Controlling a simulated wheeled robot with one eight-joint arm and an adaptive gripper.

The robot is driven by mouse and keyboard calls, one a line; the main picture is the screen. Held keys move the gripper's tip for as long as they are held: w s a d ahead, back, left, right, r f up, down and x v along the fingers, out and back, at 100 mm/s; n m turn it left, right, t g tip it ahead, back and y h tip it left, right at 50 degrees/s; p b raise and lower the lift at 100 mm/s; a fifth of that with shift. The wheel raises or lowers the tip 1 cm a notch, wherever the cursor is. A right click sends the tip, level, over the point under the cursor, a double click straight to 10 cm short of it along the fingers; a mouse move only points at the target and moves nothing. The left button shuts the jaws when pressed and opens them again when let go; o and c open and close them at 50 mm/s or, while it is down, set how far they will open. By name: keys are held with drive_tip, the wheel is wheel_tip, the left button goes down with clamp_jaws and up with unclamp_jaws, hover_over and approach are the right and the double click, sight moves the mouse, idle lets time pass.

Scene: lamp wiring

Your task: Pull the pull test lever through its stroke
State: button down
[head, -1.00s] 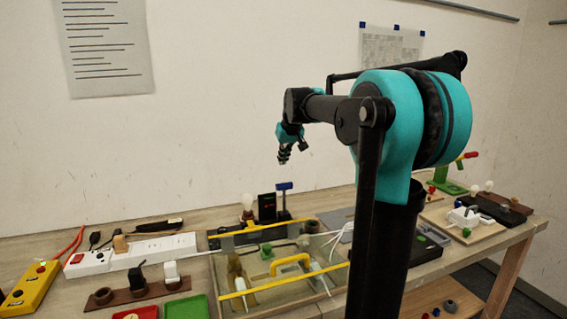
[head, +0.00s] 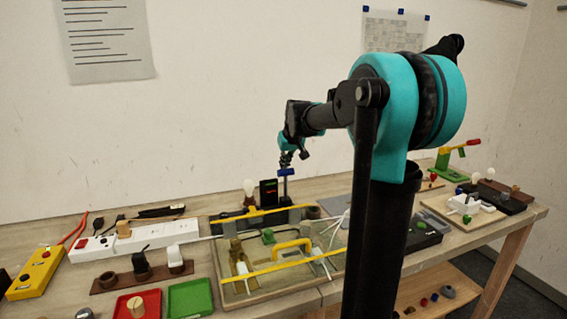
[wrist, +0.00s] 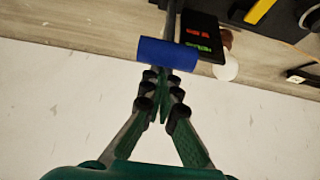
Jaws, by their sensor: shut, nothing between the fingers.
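The lever with a blue bar handle (head: 286,171) stands upright at the back of the bench, beside a black box (head: 268,193) with a lit display. In the wrist view the blue handle (wrist: 168,54) lies crosswise on a grey stem, and the box (wrist: 201,36) shows red and green marks. My gripper (head: 286,159) is just above the handle in the head view. In the wrist view its fingertips (wrist: 161,82) are together, empty, close to the handle's edge. I cannot tell whether they touch it.
A bulb (head: 249,187) stands left of the box. A tray with yellow bars (head: 280,265) lies in front. A white power strip (head: 150,240) is at left. A green stand with a red-tipped lever (head: 443,164) is at right. The wall rises close behind.

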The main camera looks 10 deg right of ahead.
idle(0.3)
drive_tip(key=s+t, duration=0.2)
drive_tip(key=s+d+t, duration=0.1)
drive_tip(key=s, duration=0.1)
drive_tip(key=s+f+t+y, duration=0.1)
drive_tip(key=s+t, duration=0.1)
drive_tip(key=s, duration=0.1)
drive_tip(key=shift+d+t, duration=0.2)
drive_tip(key=shift+t, duration=0.1)
drive_tip(key=shift+s+d+f, duration=0.1)
drive_tip(key=shift+s+f, duration=0.35)
drive_tip(key=shift+s, duration=0.35)
drive_tip(key=shift+s+f, duration=0.1)
drive_tip(key=w+r, duration=0.2)
drive_tip(key=shift+w+a+r, duration=0.2)
drive_tip(key=shift+w+r, duration=0.15)
drive_tip(key=shift+w, duration=0.05)
drive_tip(key=v, duration=1)
